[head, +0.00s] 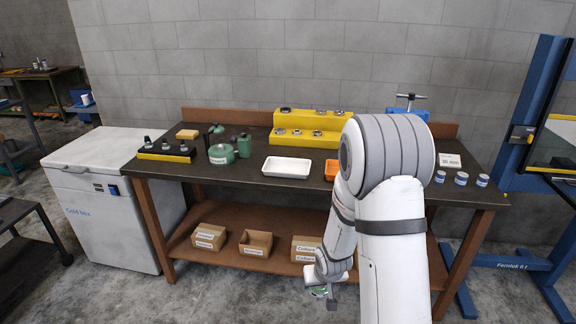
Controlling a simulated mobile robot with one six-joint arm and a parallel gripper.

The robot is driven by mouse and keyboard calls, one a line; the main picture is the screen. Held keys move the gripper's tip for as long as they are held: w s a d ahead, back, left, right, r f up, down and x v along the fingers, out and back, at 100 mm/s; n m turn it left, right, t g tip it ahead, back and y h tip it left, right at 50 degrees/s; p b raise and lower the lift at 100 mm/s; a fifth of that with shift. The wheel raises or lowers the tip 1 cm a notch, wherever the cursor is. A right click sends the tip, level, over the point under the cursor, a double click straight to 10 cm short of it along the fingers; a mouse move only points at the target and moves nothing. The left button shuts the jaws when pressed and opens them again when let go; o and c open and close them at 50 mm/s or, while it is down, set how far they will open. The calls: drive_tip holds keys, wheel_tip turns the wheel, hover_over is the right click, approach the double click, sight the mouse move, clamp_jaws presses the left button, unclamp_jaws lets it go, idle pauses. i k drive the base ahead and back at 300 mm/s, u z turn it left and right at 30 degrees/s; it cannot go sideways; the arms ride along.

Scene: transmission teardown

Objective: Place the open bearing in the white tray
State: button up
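The white tray (287,168) lies on the dark workbench top, near the middle, and looks empty. Several small metal ring-like parts sit on a yellow stepped stand (312,119) behind the tray; they look like bearings, but they are too small to tell which is the open bearing. My gripper (322,292) hangs low in front of the bench, below the level of the bench top and well away from the tray. A small greenish patch shows at its tip. I cannot tell whether its fingers are open or hold anything.
An orange bin (332,170) stands right of the tray, partly behind my arm. Green containers (221,153) and a black-and-yellow rack (166,151) stand left. Cans (461,178) stand at the right end. Cardboard boxes (256,243) fill the lower shelf. A white cold box (110,190) adjoins the bench.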

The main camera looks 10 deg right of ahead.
sight(287, 170)
drive_tip(key=i, duration=0.9)
drive_tip(key=z, duration=0.05)
